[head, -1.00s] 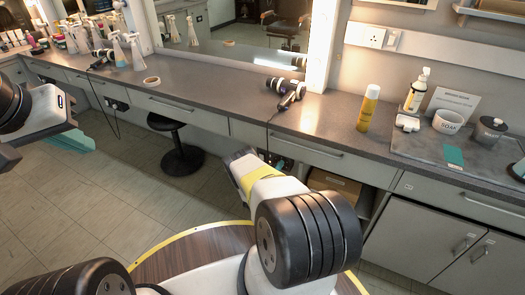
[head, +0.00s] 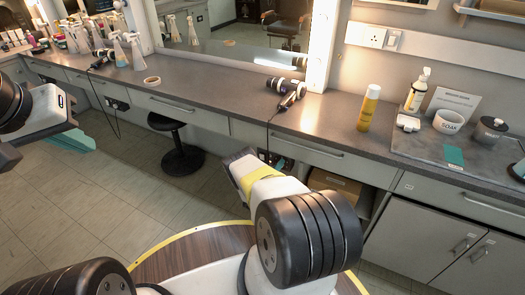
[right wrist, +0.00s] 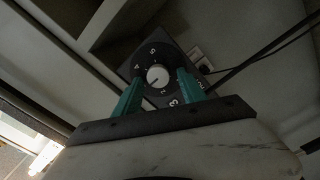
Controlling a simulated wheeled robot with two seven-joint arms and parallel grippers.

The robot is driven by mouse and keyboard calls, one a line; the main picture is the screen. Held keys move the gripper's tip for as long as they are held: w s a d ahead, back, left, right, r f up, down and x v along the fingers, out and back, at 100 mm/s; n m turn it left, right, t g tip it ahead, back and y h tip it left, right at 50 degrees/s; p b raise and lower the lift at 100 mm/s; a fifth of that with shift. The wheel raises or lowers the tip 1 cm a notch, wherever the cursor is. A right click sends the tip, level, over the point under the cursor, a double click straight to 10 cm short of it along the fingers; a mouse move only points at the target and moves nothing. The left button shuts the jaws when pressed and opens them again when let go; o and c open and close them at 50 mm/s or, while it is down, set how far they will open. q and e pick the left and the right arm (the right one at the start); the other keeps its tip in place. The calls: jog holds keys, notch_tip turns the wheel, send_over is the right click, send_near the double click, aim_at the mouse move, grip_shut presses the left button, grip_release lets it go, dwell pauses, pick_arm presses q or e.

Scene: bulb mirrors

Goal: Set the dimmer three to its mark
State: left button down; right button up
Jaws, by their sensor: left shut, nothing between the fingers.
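In the right wrist view a dark dimmer plate (right wrist: 151,60) carries a round white knob (right wrist: 157,76) with a pointer line and printed numbers around it. A larger 3 is printed on the plate below the knob. My right gripper (right wrist: 159,80) is open, with one teal finger on each side of the knob; whether they touch it I cannot tell. In the head view the right arm reaches to the counter's underside, and its fingers are hidden. My left gripper (head: 70,141) is shut and empty at the left, in front of the counter.
The counter (head: 215,90) overhangs the dimmer area. A hair dryer (head: 288,97) lies on it, its cord hanging down near my right arm. A yellow bottle (head: 369,108) stands farther right. A black stool (head: 182,158) stands below. Dark cables (right wrist: 262,50) run beside the dimmer.

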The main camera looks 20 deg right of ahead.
dwell(0.3)
jog(key=v, duration=0.7)
jog(key=shift+s+a, duration=0.2)
jog(key=shift+a, duration=0.1)
